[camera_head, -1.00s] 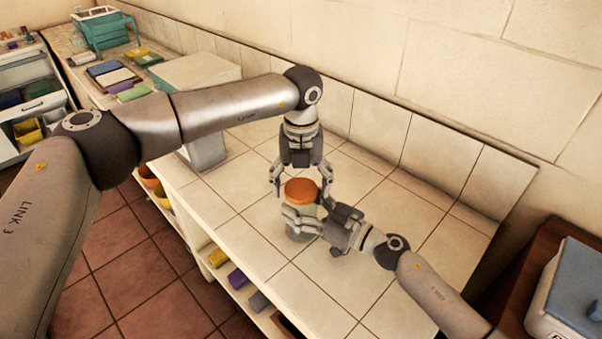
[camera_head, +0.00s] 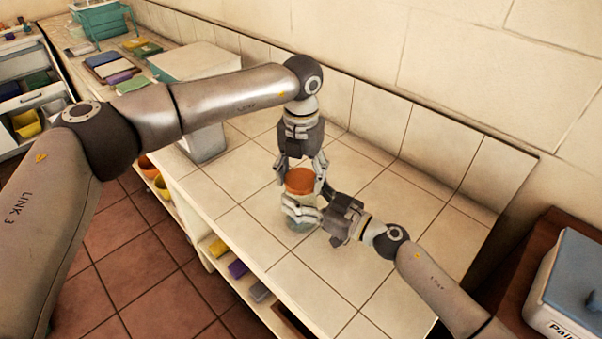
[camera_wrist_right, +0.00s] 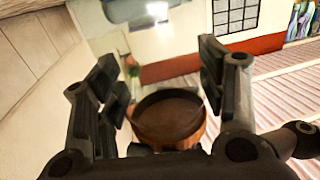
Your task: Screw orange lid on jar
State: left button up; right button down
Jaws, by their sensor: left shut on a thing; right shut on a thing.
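The jar (camera_head: 301,226) is pale and see-through and stands upright on the white tiled counter. The orange lid (camera_head: 300,184) sits on top of the jar; I cannot tell how tightly it is seated. My left gripper (camera_head: 301,172) points down from above, shut on the lid with a finger on each side. My right gripper (camera_head: 303,210) comes in from the right, shut around the jar below the lid. In the right wrist view, a round brown-orange thing (camera_wrist_right: 170,118) shows between the fingers. The fingers hide part of the jar.
The tiled counter (camera_head: 352,275) is clear around the jar. A grey-white box (camera_head: 195,62) stands to the left at the back. The tiled wall lies behind. A cooler with a blue lid (camera_head: 585,275) is at far right. Shelves under the counter's front hold coloured blocks.

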pick_arm(q)
jog(key=m, duration=1.1)
jog(key=o, duration=1.1)
jog(key=shift+r, duration=2.2)
jog(key=shift+r, duration=0.1)
